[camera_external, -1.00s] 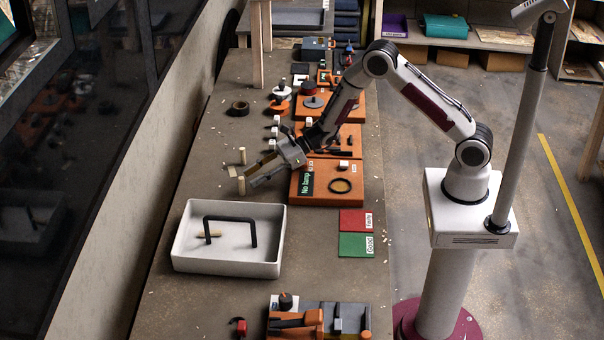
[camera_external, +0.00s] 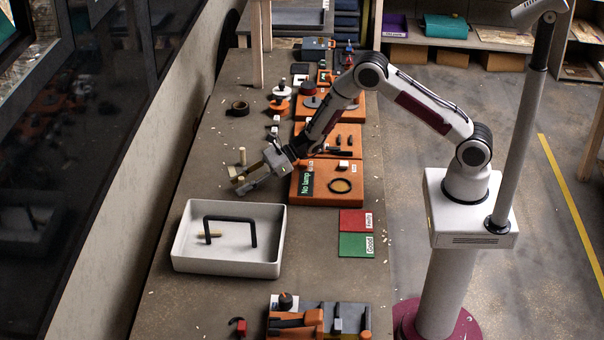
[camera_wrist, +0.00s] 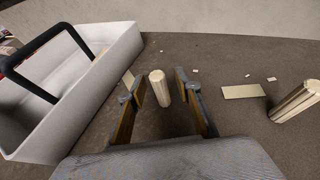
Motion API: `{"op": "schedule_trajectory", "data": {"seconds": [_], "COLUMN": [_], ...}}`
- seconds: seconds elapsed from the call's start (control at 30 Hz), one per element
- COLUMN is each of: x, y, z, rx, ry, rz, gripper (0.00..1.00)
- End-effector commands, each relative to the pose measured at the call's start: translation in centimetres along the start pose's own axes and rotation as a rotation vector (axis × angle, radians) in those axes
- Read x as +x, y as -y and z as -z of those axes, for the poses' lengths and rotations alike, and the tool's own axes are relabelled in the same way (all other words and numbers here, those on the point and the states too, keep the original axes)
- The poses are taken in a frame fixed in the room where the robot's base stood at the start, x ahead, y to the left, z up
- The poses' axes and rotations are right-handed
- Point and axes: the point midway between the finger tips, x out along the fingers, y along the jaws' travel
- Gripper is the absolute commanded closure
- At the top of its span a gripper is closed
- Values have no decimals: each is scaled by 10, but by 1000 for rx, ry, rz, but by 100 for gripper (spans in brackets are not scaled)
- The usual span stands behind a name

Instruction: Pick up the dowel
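A pale wooden dowel (camera_wrist: 160,88) stands upright between the fingers of my gripper (camera_wrist: 160,78) in the wrist view. There is a visible gap between it and each finger. My gripper is open and low over the table; in the external view the gripper (camera_external: 238,181) partly hides this dowel. A second upright dowel (camera_wrist: 295,100) stands to the right in the wrist view, outside the fingers. It shows in the external view just beyond the gripper (camera_external: 242,155).
A white tray (camera_external: 225,268) with a black handle (camera_external: 230,218) is close to the gripper on the near side. Orange boards (camera_external: 345,190) lie to the right, with red (camera_external: 355,220) and green (camera_external: 356,245) cards. Small pale chips lie on the table (camera_external: 190,165).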

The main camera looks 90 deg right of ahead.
Motion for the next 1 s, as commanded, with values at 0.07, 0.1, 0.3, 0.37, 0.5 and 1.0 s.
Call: {"op": "schedule_trajectory", "data": {"seconds": [0.07,0.1,0.3,0.37,0.5,1.0], "x": [0,0,0,0,0,-2], "y": [0,0,0,0,0,0], "z": [0,0,0,0,0,-4], "rx": [0,0,0,-1,-1,-1], "ry": [0,0,0,0,0,0], "rz": [0,0,0,0,0,0], "gripper": [67,67,67,72,98,98]}}
